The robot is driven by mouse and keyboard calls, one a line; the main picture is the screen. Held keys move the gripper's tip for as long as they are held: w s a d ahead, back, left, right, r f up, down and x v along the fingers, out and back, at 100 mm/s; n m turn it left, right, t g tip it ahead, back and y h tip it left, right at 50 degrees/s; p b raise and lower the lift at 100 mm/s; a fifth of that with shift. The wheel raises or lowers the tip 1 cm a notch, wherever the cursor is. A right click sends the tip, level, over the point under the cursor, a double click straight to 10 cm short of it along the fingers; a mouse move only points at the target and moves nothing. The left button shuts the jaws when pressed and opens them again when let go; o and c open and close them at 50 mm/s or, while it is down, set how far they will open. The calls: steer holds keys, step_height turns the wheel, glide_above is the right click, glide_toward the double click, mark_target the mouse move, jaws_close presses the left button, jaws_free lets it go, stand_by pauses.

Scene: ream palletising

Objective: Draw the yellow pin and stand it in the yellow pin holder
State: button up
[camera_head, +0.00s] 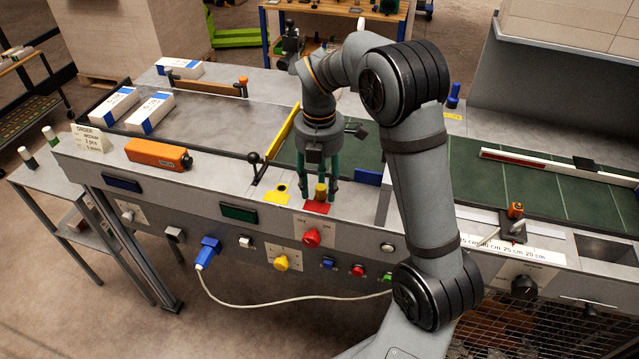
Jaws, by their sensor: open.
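The yellow pin (321,190) stands upright at a red plate (317,208) on the machine's front ledge. My gripper (318,192) points down over it with its teal fingers apart, one on each side of the pin. I cannot tell whether either finger touches it. A yellow plate with a dark hole (277,195), which looks like the yellow pin holder, lies just left of the red plate. No pin stands in its hole. The base of the yellow pin is partly hidden.
An orange box-shaped tool (158,154) and a black-knobbed lever (254,158) stand left on the ledge. A blue pin (453,95) stands at the back right. White reams (115,104) lie on the grey table. A green conveyor (480,180) runs right, behind my arm.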

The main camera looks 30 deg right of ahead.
mark_target(320, 188)
steer(key=shift+c, duration=0.8)
steer(key=c, duration=0.6)
jaws_close()
steer(key=shift+o, duration=0.8)
jaws_free()
steer(key=c, duration=0.4)
steer(key=shift+s+f, duration=0.1)
jaws_close()
steer(key=shift+r, duration=0.2)
steer(key=shift+r+p, duration=2.7)
steer(key=shift+r, duration=0.05)
